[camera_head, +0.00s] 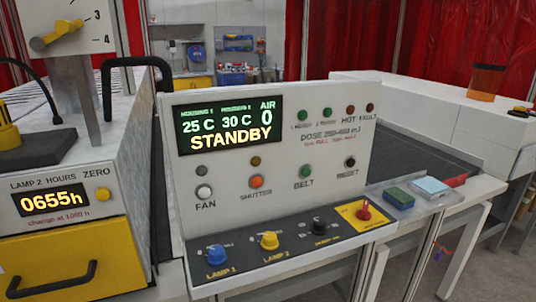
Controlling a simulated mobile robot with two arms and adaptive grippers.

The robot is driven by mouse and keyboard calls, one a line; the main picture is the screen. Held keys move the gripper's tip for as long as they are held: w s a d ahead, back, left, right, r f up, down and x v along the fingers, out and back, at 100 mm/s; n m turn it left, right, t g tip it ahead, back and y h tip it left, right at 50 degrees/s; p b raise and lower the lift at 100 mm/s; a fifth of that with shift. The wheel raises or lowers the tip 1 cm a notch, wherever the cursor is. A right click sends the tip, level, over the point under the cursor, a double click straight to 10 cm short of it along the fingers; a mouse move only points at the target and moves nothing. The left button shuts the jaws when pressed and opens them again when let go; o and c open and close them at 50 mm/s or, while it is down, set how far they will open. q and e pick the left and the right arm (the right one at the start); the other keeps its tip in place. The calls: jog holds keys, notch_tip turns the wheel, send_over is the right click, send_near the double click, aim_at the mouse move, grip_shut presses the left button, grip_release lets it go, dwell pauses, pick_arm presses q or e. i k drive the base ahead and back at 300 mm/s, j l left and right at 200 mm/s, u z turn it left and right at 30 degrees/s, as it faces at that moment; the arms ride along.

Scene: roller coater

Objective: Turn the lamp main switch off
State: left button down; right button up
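The control panel (300,148) stands in the middle. A red rotary switch (364,211) sits on a yellow plate (346,212) at the right end of its sloped lower strip; I take this for the main switch, though its label is too small to read. On the same strip are a blue LAMP 1 knob (217,255), a yellow LAMP 2 knob (269,241) and a black knob (319,227) with an unreadable label. The display (228,126) reads STANDBY, 25 C, 30 C and AIR 0. Neither gripper is in view.
FAN (204,192), SHUTTER (256,182), BELT (306,172) and RESET (350,162) buttons are on the upright face. A lamp-hours unit (60,205) reading 0655h stands left. Green (399,198) and light-blue (431,187) blocks lie right of the switch. A dark belt (425,150) runs behind.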

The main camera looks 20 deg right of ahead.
aim_at(363, 213)
jog(key=z, duration=1.4)
